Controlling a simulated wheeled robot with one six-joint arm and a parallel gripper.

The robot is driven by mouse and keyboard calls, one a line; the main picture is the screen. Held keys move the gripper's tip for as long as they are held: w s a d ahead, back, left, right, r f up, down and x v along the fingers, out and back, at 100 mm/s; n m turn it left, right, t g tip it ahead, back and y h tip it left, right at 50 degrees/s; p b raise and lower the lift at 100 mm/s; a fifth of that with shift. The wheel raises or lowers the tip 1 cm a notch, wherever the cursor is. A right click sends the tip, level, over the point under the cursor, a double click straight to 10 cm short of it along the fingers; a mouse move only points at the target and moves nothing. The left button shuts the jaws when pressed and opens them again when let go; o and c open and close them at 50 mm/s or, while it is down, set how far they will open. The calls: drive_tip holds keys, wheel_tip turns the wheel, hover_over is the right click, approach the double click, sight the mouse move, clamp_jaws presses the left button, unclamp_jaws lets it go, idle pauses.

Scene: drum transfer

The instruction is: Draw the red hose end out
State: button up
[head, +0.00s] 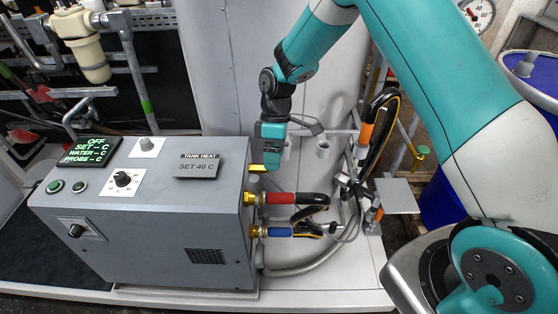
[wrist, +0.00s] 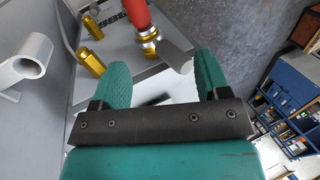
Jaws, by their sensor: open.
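The red hose end (head: 280,198) lies level at the right side of the grey heater box (head: 150,215), its brass fitting against that side. A black hose bends away from it to the right. My gripper (head: 268,160) points down above it, close to the box's upper right edge. In the wrist view the red hose end (wrist: 137,14) and its brass collar show beyond the fingers, clear of both. My gripper (wrist: 163,64) is open, with nothing between its teal fingers.
The blue hose end (head: 278,231) sits just below the red one on the same side. Brass fittings (wrist: 92,65) show left of the fingers in the wrist view. Upright hoses with orange bands (head: 366,134) and a metal stand are to the right. A white tank stands behind.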

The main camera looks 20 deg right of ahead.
drive_tip(key=n+g, duration=0.1)
approach(279, 198)
wheel_tip(279, 198, down, 2)
drive_tip(key=shift+w+b+x, duration=0.15)
drive_tip(key=shift+b+x, duration=0.7)
drive_tip(key=shift+x, duration=1.4)
drive_tip(key=shift+w+b+x, duration=0.15)
drive_tip(key=shift+b+x, duration=0.7)
drive_tip(key=shift+x, duration=1.45)
drive_tip(key=shift+d+f, duration=0.1)
drive_tip(key=c, duration=1.3)
drive_tip(key=shift+s+d+p, duration=0.1)
drive_tip(key=shift+s+d, duration=0.15)
drive_tip(key=shift+d, duration=0.4)
drive_tip(key=shift+s+d+p, duration=0.15)
drive_tip(key=shift+s+d, duration=0.15)
drive_tip(key=shift+d, duration=0.35)
drive_tip(key=shift+s+d+p, duration=0.1)
drive_tip(key=shift+s+d, duration=0.15)
drive_tip(key=shift+d, duration=0.35)
drive_tip(key=shift+s+d, duration=0.25)
drive_tip(key=shift+d, duration=0.35)
drive_tip(key=shift+s+d, duration=0.25)
drive_tip(key=shift+d, duration=0.4)
drive_tip(key=shift+s+d, duration=0.25)
drive_tip(key=shift+d, duration=0.35)
